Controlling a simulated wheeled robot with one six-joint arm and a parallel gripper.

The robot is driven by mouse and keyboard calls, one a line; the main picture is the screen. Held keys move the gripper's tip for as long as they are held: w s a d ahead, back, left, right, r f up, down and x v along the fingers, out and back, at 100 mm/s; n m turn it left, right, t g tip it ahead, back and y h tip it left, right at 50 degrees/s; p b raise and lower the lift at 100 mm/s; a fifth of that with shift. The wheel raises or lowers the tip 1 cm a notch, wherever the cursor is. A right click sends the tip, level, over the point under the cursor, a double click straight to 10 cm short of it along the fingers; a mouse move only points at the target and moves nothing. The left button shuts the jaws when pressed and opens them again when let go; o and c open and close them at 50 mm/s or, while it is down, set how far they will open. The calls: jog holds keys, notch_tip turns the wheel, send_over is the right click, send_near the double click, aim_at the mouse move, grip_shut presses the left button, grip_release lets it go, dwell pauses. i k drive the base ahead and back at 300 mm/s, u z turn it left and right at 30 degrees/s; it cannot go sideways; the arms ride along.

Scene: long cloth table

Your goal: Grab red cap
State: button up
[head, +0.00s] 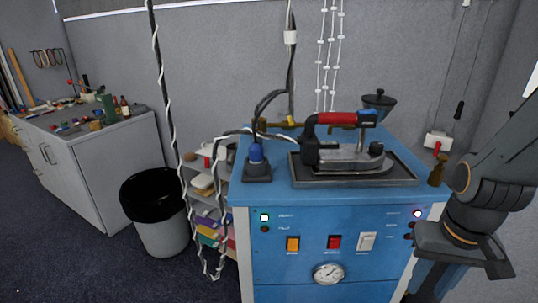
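I cannot make out a red cap for certain in the head view. Small red spots show among the clutter on the grey cabinet (105,165) at the left, but they are too small to identify. My dark grey arm comes in from the right edge and bends down beside the blue workstation. My gripper and its fingertips do not show, so its state is hidden.
A blue workstation (290,270) stands ahead, bearing an iron with a red and black handle (338,118) on a dark tray (400,179). A black-topped bin (163,238), a small shelf (222,188) and twisted hanging cables (165,85) stand left of it. Dark floor is free at lower left.

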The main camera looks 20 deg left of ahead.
aim_at(207, 160)
jog(key=z, duration=0.45)
jog(key=k, duration=0.85)
jog(key=u, duration=1.6)
jog(key=i, duration=0.5)
jog(key=z, duration=0.1)
